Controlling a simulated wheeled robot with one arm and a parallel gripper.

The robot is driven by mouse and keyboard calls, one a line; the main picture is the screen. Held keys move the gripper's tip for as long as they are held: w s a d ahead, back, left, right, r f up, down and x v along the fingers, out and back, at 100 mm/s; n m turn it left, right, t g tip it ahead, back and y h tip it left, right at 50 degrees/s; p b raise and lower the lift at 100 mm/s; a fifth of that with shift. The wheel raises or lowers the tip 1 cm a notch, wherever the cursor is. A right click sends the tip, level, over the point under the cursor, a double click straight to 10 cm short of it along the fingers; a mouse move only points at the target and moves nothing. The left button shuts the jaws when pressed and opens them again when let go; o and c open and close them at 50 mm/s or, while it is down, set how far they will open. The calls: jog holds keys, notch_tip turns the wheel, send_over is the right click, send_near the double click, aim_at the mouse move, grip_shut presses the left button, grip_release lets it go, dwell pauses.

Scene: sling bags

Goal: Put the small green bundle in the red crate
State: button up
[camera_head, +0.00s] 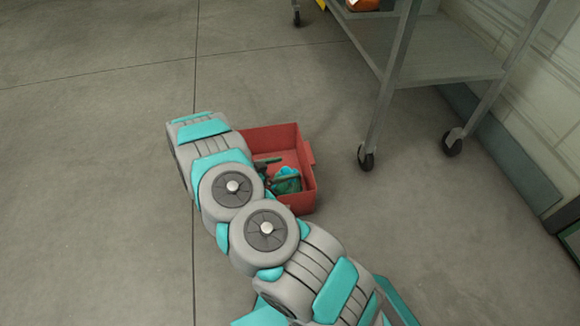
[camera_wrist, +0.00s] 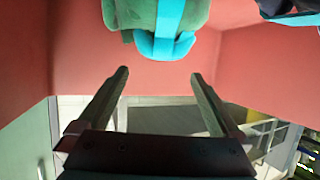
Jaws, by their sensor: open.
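The red crate (camera_head: 306,160) stands on the floor, partly behind my arm in the head view. The small green bundle, with a turquoise strap, lies inside it (camera_head: 287,173). In the wrist view the green bundle (camera_wrist: 140,14) is at the top middle, just beyond my fingertips, and its upper part is cut off by the frame. My gripper (camera_wrist: 160,73) is open, with nothing between its fingers, and red crate walls (camera_wrist: 265,70) surround it. The bundle is apart from the fingers in the wrist view.
A dark item with a light blue band (camera_wrist: 290,12) shows at the wrist view's top right corner. A grey wheeled cart (camera_head: 440,60) stands right of and behind the crate, near the wall. The floor (camera_head: 90,180) to the left is clear.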

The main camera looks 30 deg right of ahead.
jog(key=shift+v, duration=1.4)
